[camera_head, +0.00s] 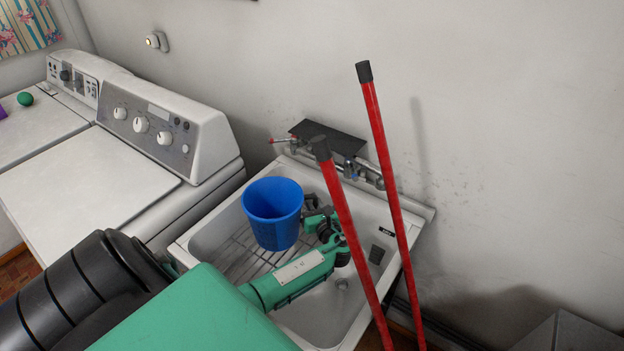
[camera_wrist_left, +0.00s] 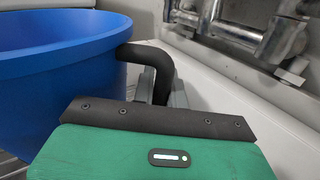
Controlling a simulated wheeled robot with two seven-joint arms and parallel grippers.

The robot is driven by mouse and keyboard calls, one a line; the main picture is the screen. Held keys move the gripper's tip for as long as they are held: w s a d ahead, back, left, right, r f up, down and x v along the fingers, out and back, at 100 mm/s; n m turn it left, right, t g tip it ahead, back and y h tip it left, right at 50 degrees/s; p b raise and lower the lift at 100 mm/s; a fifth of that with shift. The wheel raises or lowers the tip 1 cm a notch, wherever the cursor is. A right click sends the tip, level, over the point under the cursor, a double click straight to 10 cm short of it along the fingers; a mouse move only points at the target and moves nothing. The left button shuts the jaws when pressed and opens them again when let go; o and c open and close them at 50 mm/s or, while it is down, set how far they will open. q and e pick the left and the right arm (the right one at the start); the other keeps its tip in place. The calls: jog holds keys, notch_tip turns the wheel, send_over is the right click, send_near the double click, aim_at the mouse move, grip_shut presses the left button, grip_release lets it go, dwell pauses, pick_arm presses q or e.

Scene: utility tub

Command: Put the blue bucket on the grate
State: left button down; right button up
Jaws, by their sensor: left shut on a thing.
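The blue bucket (camera_head: 272,222) is upright over the metal grate (camera_head: 241,258) in the left part of the white utility tub. I cannot tell whether its base touches the grate. My left gripper (camera_head: 316,217) reaches in from the lower left and is shut on the bucket at its right side. In the left wrist view the bucket (camera_wrist_left: 62,75) fills the left side, next to a dark finger of my left gripper (camera_wrist_left: 150,75). The bucket hides part of the grate. My right gripper is not in view.
The tub (camera_head: 216,225) has a faucet (camera_head: 355,170) along its back wall and a dark plate (camera_head: 328,137) above it. Two red poles (camera_head: 385,180) with black caps stand in front of the tub's right side. White machines (camera_head: 150,135) stand to the left.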

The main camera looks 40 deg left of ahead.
pick_arm(q)
notch_tip(320, 180, down, 4)
jog(key=shift+f, duration=0.2)
dwell(0.3)
jog(key=c, duration=1.4)
grip_release()
jog(key=shift+f, duration=0.1)
